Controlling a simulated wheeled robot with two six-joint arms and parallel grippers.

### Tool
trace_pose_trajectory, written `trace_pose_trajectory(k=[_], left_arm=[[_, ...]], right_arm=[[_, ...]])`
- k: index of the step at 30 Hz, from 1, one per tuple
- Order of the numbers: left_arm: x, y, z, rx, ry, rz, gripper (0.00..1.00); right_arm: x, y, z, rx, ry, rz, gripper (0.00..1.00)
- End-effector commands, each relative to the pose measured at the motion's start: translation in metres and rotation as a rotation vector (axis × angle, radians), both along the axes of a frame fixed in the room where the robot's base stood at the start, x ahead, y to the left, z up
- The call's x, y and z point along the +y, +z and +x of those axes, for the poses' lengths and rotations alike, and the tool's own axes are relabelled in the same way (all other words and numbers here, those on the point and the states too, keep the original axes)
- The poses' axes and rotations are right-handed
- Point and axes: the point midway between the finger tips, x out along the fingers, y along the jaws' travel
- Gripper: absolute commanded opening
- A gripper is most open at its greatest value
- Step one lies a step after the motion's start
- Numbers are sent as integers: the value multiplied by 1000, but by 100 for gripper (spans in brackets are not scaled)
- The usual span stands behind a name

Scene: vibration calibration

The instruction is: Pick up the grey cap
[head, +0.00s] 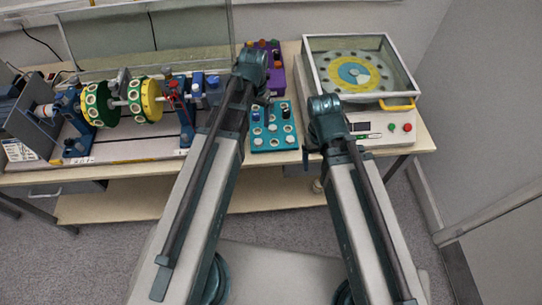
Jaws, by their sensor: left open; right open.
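A teal rack (261,146) on the table holds several round white or light-grey pieces and a few dark-blue ones. A purple rack (277,78) behind it holds small red, orange and dark caps. I cannot tell which piece is the grey cap; it may be hidden or too small to make out.
A white machine (402,138) with a clear box, a yellow-blue disc (351,73) and a yellow handle (398,104) stands at the right. A rotor rig with green-yellow discs (151,101) fills the left. The table's front edge (120,172) runs below. A clear panel stands behind.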

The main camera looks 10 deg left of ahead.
Motion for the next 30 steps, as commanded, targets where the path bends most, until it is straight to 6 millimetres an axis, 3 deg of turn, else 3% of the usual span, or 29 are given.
trace_pose_trajectory(k=[13, 30], left_arm=[[6, -11, 6, -3, 4, -5, 74], [7, -85, 6, -3, 4, -4, 74]], right_arm=[[0, -11, 0, 0, 0, 0, 86], [0, -85, 1, 0, -1, 0, 86]])
